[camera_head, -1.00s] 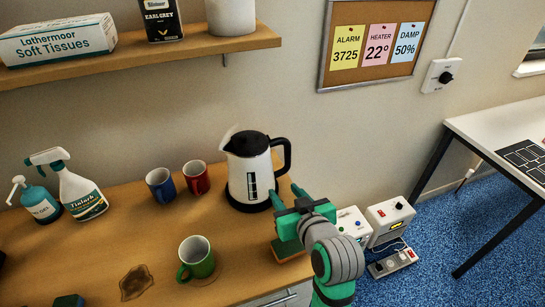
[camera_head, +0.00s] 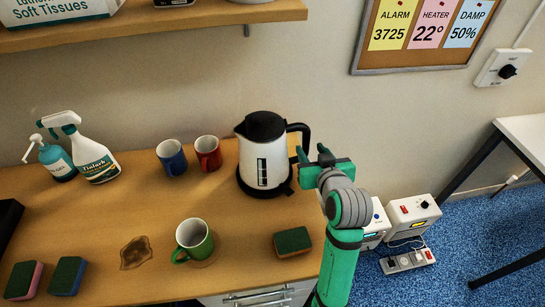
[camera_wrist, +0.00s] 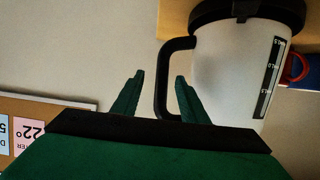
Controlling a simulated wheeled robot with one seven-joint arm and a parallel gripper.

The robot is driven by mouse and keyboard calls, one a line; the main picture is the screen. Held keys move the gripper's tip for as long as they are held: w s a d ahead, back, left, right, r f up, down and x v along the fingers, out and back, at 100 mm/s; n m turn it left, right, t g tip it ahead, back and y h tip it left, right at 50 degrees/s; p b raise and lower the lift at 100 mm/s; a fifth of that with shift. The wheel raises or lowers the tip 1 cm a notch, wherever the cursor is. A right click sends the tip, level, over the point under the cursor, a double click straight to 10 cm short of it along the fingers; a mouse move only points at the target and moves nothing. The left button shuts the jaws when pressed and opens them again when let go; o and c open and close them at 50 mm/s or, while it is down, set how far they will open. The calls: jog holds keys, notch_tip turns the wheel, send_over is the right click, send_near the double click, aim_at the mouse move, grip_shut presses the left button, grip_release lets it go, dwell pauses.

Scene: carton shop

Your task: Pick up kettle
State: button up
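The kettle (camera_head: 262,165), white with a black lid, black handle and black base, stands upright on the wooden counter. My gripper (camera_head: 311,151) is at its right side, by the handle (camera_head: 307,137). In the wrist view the kettle (camera_wrist: 225,75) fills the right side. There the gripper (camera_wrist: 159,76) is open, its two green fingers apart. The handle (camera_wrist: 162,85) appears between the fingers, with no clear contact; how deep it sits between them I cannot tell. The kettle's base is out of the wrist view.
Blue (camera_head: 172,158) and red (camera_head: 208,153) mugs stand left of the kettle. A green mug (camera_head: 192,238) is in front, beside a brown spill (camera_head: 135,252). A sponge (camera_head: 292,242) lies near the counter's front right. A shelf (camera_head: 140,32) hangs above; white boxes (camera_head: 413,215) stand right.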

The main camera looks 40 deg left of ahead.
aim_at(307, 146)
jog(key=shift+s+x, duration=0.2)
jog(key=shift+x, duration=2.05)
jog(key=shift+a+f, duration=0.1)
jog(key=shift+a, duration=0.05)
grip_shut()
jog(key=shift+r, duration=0.2)
